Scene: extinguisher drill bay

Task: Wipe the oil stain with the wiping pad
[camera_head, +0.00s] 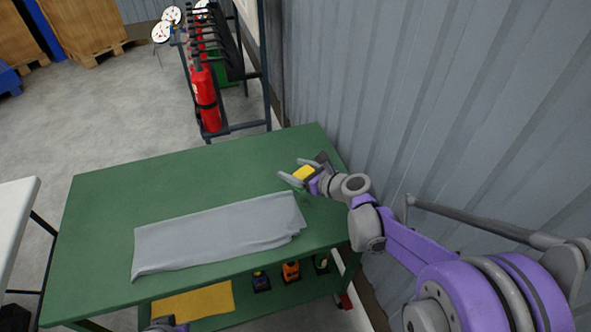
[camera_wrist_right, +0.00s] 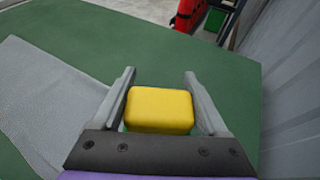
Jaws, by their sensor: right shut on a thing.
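The wiping pad (camera_head: 304,173) is a small yellow block with rounded edges. My right gripper (camera_head: 304,173) is shut on it, over the far right part of the green table (camera_head: 120,205). In the right wrist view the pad (camera_wrist_right: 160,110) sits between the two grey fingers. I cannot tell whether the pad touches the table top. I cannot make out an oil stain in either view. My left gripper is not in view; only a small grey and purple part of me shows at the bottom edge.
A grey cloth (camera_head: 215,235) lies across the front middle of the table. A rack with red extinguishers (camera_head: 205,95) stands behind the table. A corrugated wall (camera_head: 430,110) runs close on the right. The table's left part is clear.

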